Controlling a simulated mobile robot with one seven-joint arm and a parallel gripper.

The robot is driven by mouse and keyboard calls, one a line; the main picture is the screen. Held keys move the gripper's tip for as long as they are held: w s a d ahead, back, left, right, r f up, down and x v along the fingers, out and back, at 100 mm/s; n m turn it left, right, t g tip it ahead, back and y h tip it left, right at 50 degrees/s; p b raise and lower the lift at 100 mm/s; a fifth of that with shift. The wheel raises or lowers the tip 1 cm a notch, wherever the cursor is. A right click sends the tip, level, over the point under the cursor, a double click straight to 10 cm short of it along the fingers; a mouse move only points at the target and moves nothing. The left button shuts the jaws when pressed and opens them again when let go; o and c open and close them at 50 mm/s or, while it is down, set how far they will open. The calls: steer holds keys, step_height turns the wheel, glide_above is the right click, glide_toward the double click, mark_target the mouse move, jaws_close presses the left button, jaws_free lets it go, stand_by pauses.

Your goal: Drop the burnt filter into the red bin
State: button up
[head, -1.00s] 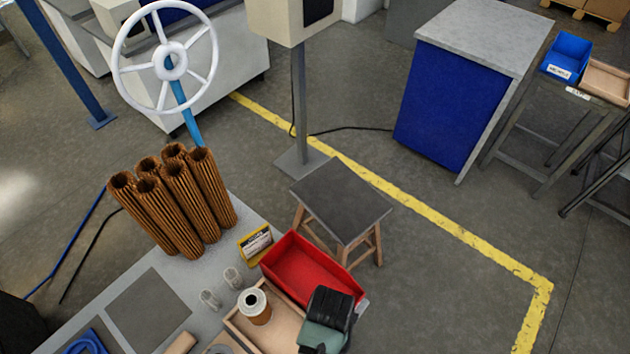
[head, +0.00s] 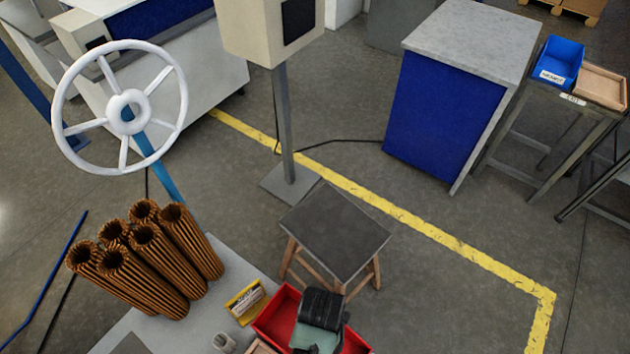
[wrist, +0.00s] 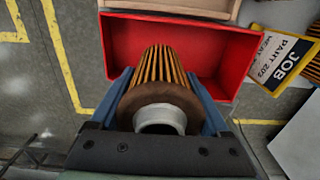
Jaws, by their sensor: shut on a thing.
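In the wrist view, my gripper (wrist: 161,92) is shut on a filter (wrist: 158,68), with one blue finger on each side. The filter has orange-brown pleats, a dark brown end ring and a pale grey collar towards me. Its far end points at the red bin (wrist: 232,60), whose inside shows behind it. I cannot tell how high it is above the bin floor. In the head view, my gripper (head: 319,326) is over the red bin (head: 272,318) and hides its middle. The held filter is hidden there.
Several ribbed brown filters (head: 150,255) stand upright on the bench at left. A yellow job sign (head: 243,302) stands just left of the bin. A dark-topped stool (head: 335,230) is behind the bin. A white handwheel (head: 125,115) rises at the back left.

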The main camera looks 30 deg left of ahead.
step_height(320, 180, down, 5)
steer(key=b, duration=0.4)
steer(key=shift+r, duration=0.15)
steer(key=shift+w+a, duration=0.1)
steer(key=o, duration=1.2)
step_height(320, 180, up, 13)
